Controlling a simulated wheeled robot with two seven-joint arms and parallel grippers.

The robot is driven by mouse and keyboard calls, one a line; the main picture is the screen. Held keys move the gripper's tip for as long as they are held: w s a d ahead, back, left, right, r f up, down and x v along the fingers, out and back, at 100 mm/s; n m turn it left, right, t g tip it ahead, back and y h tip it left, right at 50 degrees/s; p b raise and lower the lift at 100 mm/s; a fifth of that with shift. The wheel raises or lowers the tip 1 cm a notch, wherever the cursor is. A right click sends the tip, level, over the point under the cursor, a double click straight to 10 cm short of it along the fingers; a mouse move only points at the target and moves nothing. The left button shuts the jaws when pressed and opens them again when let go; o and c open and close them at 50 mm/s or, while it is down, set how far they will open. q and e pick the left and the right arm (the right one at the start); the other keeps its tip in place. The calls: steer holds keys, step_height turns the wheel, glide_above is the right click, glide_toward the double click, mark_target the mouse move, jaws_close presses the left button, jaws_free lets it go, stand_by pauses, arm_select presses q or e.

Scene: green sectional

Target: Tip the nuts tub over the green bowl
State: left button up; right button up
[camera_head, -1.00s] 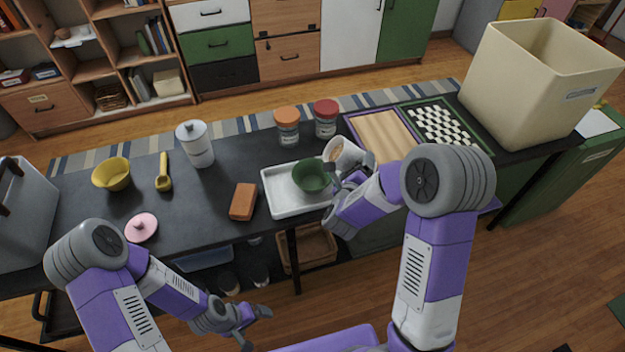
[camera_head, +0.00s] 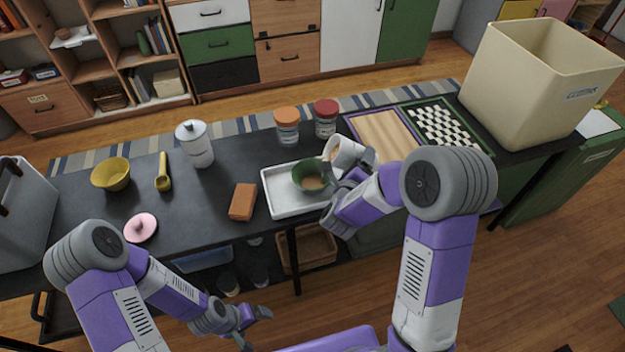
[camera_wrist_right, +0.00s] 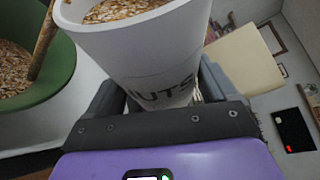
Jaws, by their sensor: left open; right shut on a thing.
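The white nuts tub (camera_head: 346,152) is held by my right gripper (camera_head: 356,176), which is shut on it. In the right wrist view the tub (camera_wrist_right: 155,55) shows the letters "UTS" and brown flakes inside its mouth. It is tilted with its mouth toward the green bowl (camera_head: 303,175), above and just right of it. The bowl sits on a white tray (camera_head: 284,206) and has brown flakes inside; it also shows in the right wrist view (camera_wrist_right: 55,75). A brown strip shows between tub and bowl there. My left gripper (camera_head: 257,328) is open and empty, low in front of the counter.
An orange brick-shaped block (camera_head: 243,202) lies left of the tray. Two lidded jars, orange-topped (camera_head: 287,127) and red-topped (camera_head: 326,120), stand behind. A wooden board (camera_head: 383,134) and a checkered board (camera_head: 445,125) lie right. A white canister (camera_head: 195,145) and yellow bowl (camera_head: 111,175) stand left.

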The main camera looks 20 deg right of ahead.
mark_target(358, 157)
steer(key=shift+r+b, duration=0.2)
steer(key=shift+b, duration=0.15)
stand_by(0.4)
steer(key=shift+r+b, duration=0.1)
steer(key=shift+b, duration=0.2)
steer(key=shift+n, duration=0.3)
steer(key=shift+r+b, duration=0.15)
steer(key=shift+b, duration=0.15)
steer(key=shift+w+a+r+n+t+h, duration=0.15)
steer(key=shift+r+n+h, duration=0.25)
steer(key=shift+r+n, duration=0.4)
steer(key=shift+s+r+n+t+h, duration=0.1)
steer(key=shift+r+n+t+h, duration=0.25)
steer(key=shift+r+n, duration=0.4)
stand_by(4.6)
